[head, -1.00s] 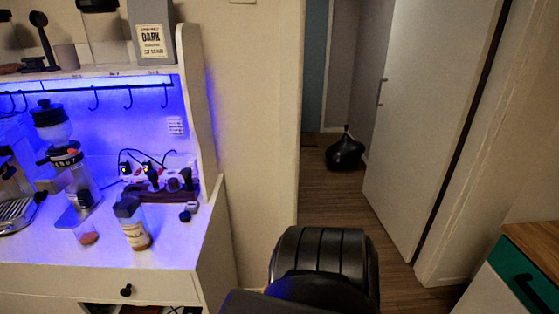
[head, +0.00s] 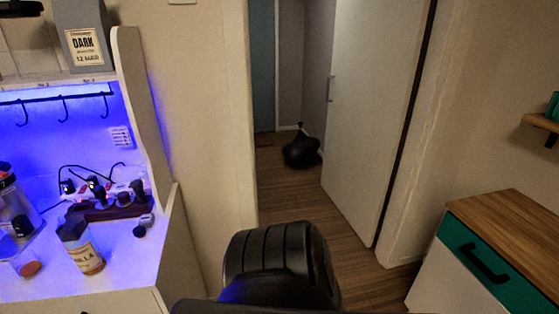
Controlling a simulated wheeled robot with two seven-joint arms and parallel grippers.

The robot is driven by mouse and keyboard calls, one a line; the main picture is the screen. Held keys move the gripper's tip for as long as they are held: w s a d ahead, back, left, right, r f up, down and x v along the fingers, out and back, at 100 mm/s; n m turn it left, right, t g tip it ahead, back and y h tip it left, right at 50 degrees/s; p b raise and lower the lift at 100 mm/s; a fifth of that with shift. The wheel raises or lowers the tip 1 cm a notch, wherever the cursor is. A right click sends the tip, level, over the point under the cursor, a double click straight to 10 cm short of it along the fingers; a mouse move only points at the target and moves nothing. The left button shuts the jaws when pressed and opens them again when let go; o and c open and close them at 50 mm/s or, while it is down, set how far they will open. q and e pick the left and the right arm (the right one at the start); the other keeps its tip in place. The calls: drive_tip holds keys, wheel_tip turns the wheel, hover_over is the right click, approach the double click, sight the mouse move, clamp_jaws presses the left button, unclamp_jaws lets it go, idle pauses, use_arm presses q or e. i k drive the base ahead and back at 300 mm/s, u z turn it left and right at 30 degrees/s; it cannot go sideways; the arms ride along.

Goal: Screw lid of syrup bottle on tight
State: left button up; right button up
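The syrup bottle (head: 88,258) stands on the white cabinet top at the lower left of the head view. It is clear with a pale label, brownish contents and a dark upper part. I cannot tell whether a lid sits on it. A small dark round piece (head: 139,231) lies to its right on the counter, beside a small white piece; I cannot tell if it is the lid. Neither of my grippers is in view.
A power strip (head: 122,193) with plugs and cables lies behind the bottle. A glass (head: 27,265) with reddish contents stands to its left. The cabinet's side panel (head: 140,110) rises behind at the right.

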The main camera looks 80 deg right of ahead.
sight(76, 236)
drive_tip(key=z, duration=1.25)
